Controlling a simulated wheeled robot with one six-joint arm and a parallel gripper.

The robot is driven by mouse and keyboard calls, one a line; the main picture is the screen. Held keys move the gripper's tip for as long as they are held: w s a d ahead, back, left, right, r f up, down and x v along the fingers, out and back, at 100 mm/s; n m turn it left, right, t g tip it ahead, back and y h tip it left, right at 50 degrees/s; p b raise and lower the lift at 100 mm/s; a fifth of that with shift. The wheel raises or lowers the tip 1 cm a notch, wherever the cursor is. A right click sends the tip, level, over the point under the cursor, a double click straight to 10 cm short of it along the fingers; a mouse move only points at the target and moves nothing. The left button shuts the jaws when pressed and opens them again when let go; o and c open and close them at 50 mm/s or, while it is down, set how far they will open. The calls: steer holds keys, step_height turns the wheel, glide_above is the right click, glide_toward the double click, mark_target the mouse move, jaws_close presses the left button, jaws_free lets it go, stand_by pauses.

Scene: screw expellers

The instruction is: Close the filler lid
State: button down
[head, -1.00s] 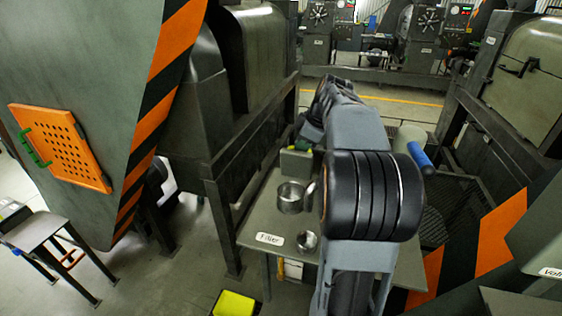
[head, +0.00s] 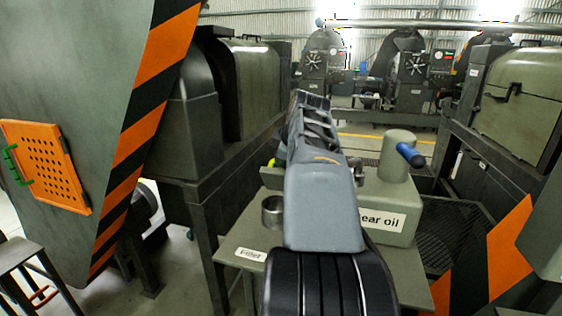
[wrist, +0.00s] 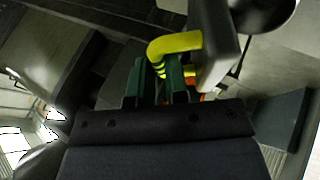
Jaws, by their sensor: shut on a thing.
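The filler lid shows in the wrist view as a grey plate (wrist: 222,50), standing steeply, with a bent yellow handle (wrist: 178,42) on its left side. My gripper (wrist: 163,82) has its dark green fingers shut around the lower, banded end of this handle. In the head view my arm covers most of the middle and hides the gripper and most of the lid. Only a small yellow bit (head: 271,162) shows left of the arm, above a grey-green edge. I cannot tell the lid's exact angle to its opening.
A grey-green gear oil container (head: 392,198) with a blue-handled top stands right of my arm on the table (head: 228,246). A metal cup (head: 272,212) stands left of the arm. Dark machine frames flank both sides. A round dark part (wrist: 265,12) is near the lid.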

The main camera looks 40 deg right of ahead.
steer(key=c, duration=1.1)
jaws_free()
steer(key=a+v, duration=0.1)
steer(key=v, duration=0.5)
steer(key=a+f+p+v, duration=0.1)
steer(key=v, duration=0.5)
steer(key=a+v, duration=0.2)
steer(key=v, duration=0.4)
steer(key=shift+s+f, duration=0.1)
steer(key=shift+s, duration=0.4)
